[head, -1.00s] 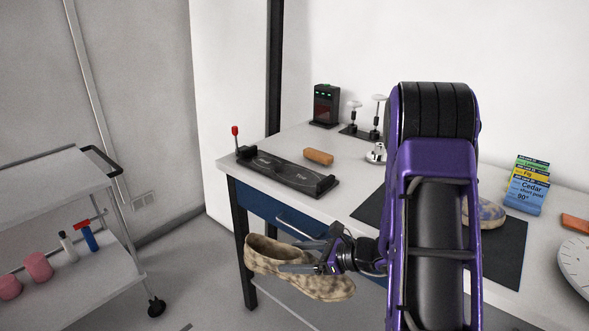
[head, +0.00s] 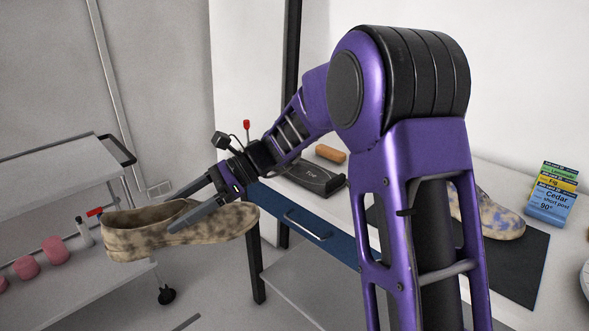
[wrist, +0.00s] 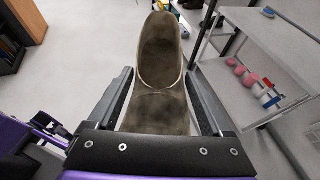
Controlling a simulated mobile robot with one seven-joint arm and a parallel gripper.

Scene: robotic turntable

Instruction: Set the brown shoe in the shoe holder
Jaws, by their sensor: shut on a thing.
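My gripper (head: 190,207) is shut on the brown shoe (head: 140,236), a mottled tan-brown slip-on. It holds the shoe across its sides in the air, left of the table and in front of the cart. In the wrist view the shoe (wrist: 158,60) lies between the two fingers, its opening facing the camera. The shoe holder (head: 322,180), a black tray with a raised end marked "Toe", is on the table's left end. My arm hides its other end. A second shoe (head: 490,212), blue and tan, rests on the dark mat, partly behind my arm.
A grey cart (head: 60,177) with pink items (head: 55,249) and spray bottles stands at the left. Labelled boxes (head: 553,195) stand at the table's right. My arm crosses above the table.

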